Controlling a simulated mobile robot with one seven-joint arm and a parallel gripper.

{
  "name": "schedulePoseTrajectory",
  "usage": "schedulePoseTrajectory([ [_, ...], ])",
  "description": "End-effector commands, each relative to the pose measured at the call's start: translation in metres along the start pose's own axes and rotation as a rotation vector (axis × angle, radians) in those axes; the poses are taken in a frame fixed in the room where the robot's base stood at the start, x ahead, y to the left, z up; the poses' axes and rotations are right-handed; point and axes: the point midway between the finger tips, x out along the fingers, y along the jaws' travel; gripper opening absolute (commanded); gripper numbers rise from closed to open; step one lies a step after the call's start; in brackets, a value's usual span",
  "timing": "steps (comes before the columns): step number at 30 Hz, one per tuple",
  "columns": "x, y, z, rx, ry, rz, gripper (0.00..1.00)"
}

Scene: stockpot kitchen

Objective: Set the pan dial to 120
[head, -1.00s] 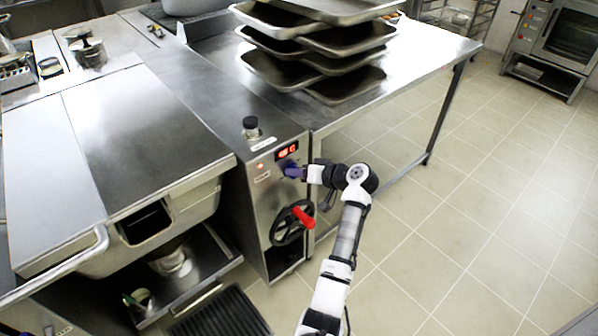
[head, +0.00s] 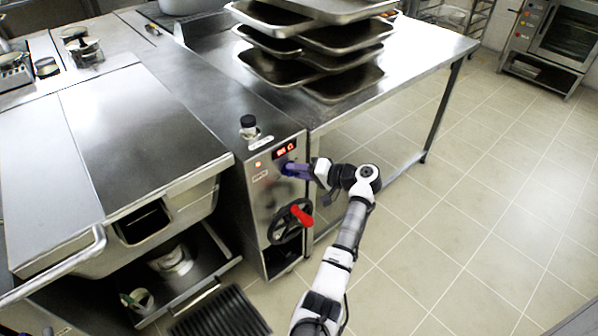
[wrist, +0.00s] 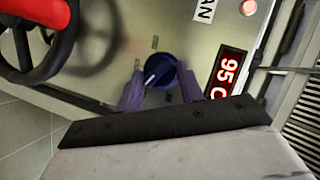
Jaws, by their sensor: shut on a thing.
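The pan dial (wrist: 159,72) is a round blue knob with a white pointer mark on the steel control panel (head: 262,205). In the wrist view my gripper (wrist: 160,88) has its two purple fingers on either side of the dial, shut on it. The head view also shows my gripper (head: 296,171) at the panel, where it mostly hides the dial. The red display (wrist: 229,72) beside the dial reads 95 C in the wrist view. In the head view the same display (head: 286,149) is small.
A black handwheel with a red handle (head: 302,215) is below the dial. The tilting pan with its steel lid (head: 140,130) is at left. A steel table (head: 400,60) with stacked trays (head: 345,85) stands behind. The tiled floor at right is clear.

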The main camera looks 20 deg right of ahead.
Motion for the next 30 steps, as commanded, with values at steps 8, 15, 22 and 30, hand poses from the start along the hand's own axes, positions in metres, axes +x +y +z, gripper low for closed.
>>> schedulePoseTrajectory([
  [8, 0.001, 0.001, 0.002, 0.003, -0.006, 0.0, 0.14],
  [15, 0.001, 0.001, 0.001, 0.001, -0.004, 0.0, 0.58],
  [22, 0.0, 0.0, 0.001, 0.0, -0.001, 0.0, 0.58],
  [30, -0.035, 0.003, 0.001, -0.002, 0.003, 0.002, 0.58],
])
